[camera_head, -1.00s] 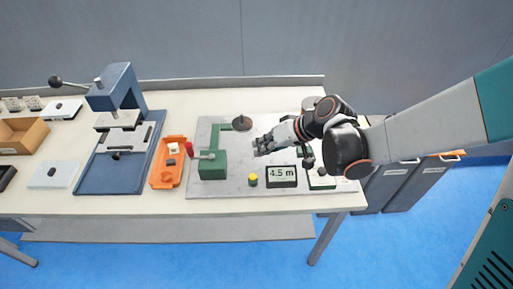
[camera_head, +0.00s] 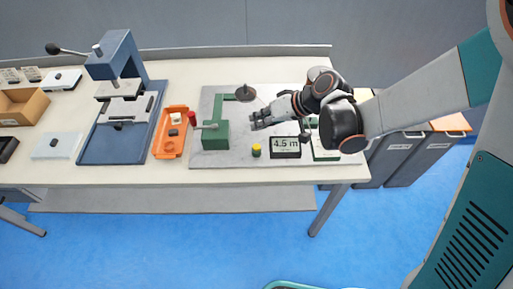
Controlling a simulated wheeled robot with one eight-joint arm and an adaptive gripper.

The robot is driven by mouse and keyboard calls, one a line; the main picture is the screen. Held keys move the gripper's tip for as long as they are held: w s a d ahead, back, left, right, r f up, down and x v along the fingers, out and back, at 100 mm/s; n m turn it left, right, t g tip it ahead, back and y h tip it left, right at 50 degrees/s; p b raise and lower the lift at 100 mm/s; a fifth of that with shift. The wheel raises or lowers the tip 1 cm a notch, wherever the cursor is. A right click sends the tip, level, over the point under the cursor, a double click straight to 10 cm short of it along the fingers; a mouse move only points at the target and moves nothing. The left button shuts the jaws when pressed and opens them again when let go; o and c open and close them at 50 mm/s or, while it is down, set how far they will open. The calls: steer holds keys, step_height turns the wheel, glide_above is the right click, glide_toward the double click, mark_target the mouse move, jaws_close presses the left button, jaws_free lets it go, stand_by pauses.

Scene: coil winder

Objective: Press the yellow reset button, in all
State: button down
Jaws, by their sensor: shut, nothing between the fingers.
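The yellow reset button (camera_head: 256,149) is a small yellow cap on a dark base. It stands on the grey plate (camera_head: 225,161) near its front edge, just left of the display (camera_head: 285,147), which reads 4.5 m. My gripper (camera_head: 254,121) is shut and empty. In the picture it lies above and behind the button, apart from it, with its fingers pointing left towards the green winder block (camera_head: 215,134). My arm comes in from the right and hides the plate's back right part.
A green winder frame with a dark round disc (camera_head: 245,93) stands behind my gripper. A lever with a red knob (camera_head: 192,118) sticks out left of the block. An orange tray (camera_head: 168,147) and a blue press (camera_head: 121,143) stand further left. Grey bins (camera_head: 405,160) stand right of the table.

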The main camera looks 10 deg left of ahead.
step_height(320, 180, down, 7)
steer(key=b, duration=0.4)
steer(key=shift+r+b, duration=0.2)
steer(key=shift+b, duration=0.1)
stand_by(1.0)
steer(key=shift+f+b, duration=0.4)
steer(key=shift+f+b, duration=0.5)
stand_by(0.7)
steer(key=shift+r+p, duration=0.65)
steer(key=shift+r, duration=0.35)
steer(key=shift+r+p, duration=1.75)
steer(key=shift+r, duration=0.75)
